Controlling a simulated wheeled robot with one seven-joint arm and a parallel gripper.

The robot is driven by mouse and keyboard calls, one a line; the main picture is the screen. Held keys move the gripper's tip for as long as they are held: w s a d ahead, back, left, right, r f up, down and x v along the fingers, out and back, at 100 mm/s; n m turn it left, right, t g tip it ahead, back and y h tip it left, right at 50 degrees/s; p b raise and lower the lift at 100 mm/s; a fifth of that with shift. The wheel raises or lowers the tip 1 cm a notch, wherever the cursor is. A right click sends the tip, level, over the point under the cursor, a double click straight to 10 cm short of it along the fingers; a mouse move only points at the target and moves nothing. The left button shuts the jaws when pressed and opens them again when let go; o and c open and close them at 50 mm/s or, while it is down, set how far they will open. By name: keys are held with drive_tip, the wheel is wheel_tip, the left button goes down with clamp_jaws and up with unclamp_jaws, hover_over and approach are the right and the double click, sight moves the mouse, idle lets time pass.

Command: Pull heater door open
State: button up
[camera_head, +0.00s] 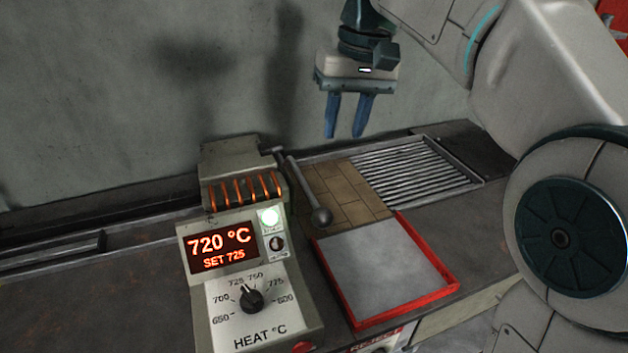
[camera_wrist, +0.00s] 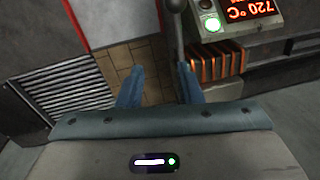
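The heater (camera_head: 240,180) is a grey unit with glowing orange coils along its top front. A grey lever (camera_head: 305,187) with a round ball knob (camera_head: 321,217) runs along its right side; I cannot tell for sure whether it belongs to the door. In the wrist view, the heater (camera_wrist: 215,68) is at the upper right.
The heater's control panel (camera_head: 255,300) has a dial, and its display (camera_head: 223,247) reads 720 °C, set 725. A red-edged tray (camera_head: 385,268) lies right of it. Behind are tan bricks (camera_head: 347,192) and a slatted grate (camera_head: 420,165). A grey wall (camera_head: 100,90) stands behind the bench.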

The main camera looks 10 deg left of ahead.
sight(310, 191)
drive_tip(key=shift+n+g, duration=0.3)
drive_tip(key=shift+n, duration=0.3)
drive_tip(key=a+f+b, duration=0.1)
drive_tip(key=f, duration=0.3)
drive_tip(key=a+f+b, duration=0.1)
drive_tip(key=a+f, duration=0.1)
drive_tip(key=f, duration=0.2)
drive_tip(key=a+f+b, duration=0.2)
drive_tip(key=f, duration=0.1)
drive_tip(key=shift+s+a+f, duration=0.15)
drive_tip(key=shift+s+f, duration=0.25)
drive_tip(key=shift+c, duration=0.3)
clamp_jaws()
